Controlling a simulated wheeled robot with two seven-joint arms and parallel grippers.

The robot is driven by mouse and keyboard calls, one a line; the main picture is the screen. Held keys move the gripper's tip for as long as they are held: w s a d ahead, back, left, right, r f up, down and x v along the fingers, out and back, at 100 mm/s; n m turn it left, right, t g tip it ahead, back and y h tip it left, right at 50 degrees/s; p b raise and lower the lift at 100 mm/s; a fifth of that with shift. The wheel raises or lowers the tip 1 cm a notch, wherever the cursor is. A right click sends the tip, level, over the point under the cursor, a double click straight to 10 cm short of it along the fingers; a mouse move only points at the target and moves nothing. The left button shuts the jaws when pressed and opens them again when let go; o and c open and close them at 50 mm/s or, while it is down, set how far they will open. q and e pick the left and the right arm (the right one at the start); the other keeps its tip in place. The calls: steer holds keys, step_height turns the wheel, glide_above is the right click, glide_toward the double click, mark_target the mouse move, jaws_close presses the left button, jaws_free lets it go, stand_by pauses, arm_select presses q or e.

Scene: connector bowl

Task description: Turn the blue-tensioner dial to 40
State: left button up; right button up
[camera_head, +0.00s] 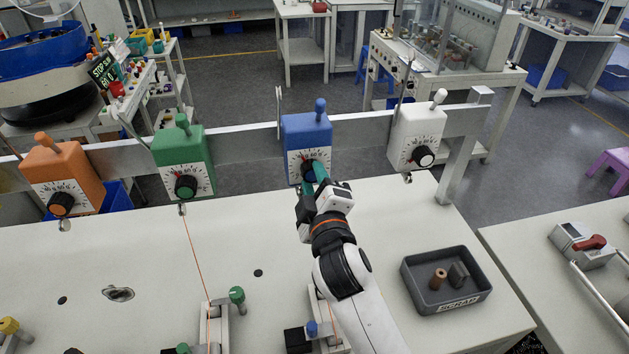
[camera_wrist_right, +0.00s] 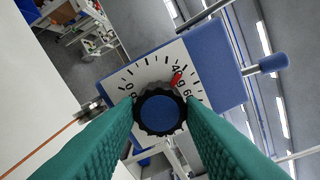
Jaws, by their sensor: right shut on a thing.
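The blue tensioner (camera_head: 307,131) is a blue box with a white dial face, mounted on the grey rail. Its black knob with a blue cap (camera_wrist_right: 160,112) shows in the right wrist view. The knob's red pointer (camera_wrist_right: 176,79) lies by a numeral starting with 4, before the 60; it partly covers the print, so the exact reading is unclear. My right gripper (camera_head: 313,180) is shut on the knob, with a green finger on each side of it. In the head view the fingers and wrist hide part of the knob. My left gripper is not in view.
Orange (camera_head: 62,172), green (camera_head: 183,156) and white (camera_head: 416,134) tensioners share the rail (camera_head: 245,139). A grey scrap tray (camera_head: 412,279) with small parts sits right of my right arm. An orange thread runs down from the green tensioner. The tabletop between them is mostly clear.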

steer(key=shift+f, duration=0.1)
stand_by(0.5)
steer(key=o, duration=1)
steer(key=s+b, duration=0.1)
steer(key=s, duration=0.3)
steer(key=s+d+b, duration=0.1)
steer(key=s, duration=0.3)
steer(key=s+d+b, duration=0.1)
steer(key=s, duration=0.3)
steer(key=shift+d, duration=0.2)
steer(key=shift+w, duration=0.1)
